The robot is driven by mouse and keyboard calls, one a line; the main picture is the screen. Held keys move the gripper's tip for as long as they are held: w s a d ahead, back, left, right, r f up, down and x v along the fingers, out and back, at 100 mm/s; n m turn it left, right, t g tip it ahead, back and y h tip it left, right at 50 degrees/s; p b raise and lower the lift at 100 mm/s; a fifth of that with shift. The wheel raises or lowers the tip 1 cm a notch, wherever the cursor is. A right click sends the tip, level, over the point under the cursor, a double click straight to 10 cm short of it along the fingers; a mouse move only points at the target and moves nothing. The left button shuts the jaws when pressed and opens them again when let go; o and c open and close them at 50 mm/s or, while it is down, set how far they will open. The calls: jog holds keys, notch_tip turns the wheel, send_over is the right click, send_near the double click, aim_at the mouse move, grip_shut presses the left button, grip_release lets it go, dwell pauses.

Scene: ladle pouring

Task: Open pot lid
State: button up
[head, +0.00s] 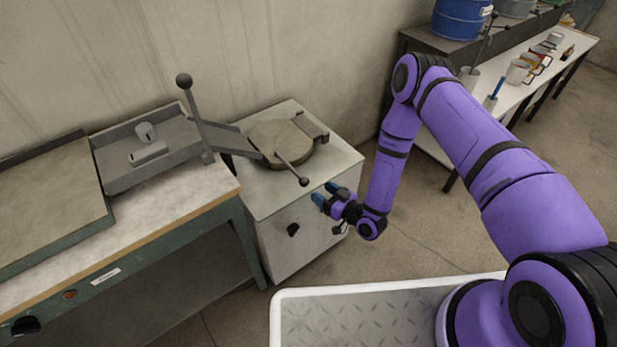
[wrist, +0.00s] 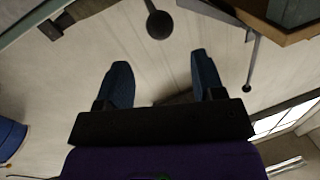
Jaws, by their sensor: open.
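The pot is set into the top of a pale cabinet, and its round grey-brown lid (head: 282,143) lies flat and closed over it in the head view. A bar handle (head: 292,171) runs from the lid toward the front and ends in a dark ball knob (head: 303,181). My gripper (head: 325,193), with blue fingers, is open and empty just right of and below this knob, apart from it. In the wrist view a dark ball knob (wrist: 160,25) shows beyond the gap between my open fingertips (wrist: 160,65). The pot's inside is hidden.
The pale cabinet (head: 310,240) has a dark knob on its front. Left of it, a workbench (head: 170,205) carries a metal tray and a tall lever (head: 195,120) with a ball top. A white table (head: 525,90) with cups and a blue drum (head: 460,18) stand at the back right.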

aim_at(301, 177)
jog(key=x, duration=1)
jog(key=shift+s+f, duration=0.1)
jog(key=shift+f, duration=0.2)
jog(key=shift+r+m, duration=0.1)
jog(key=shift+m, duration=0.2)
grip_shut()
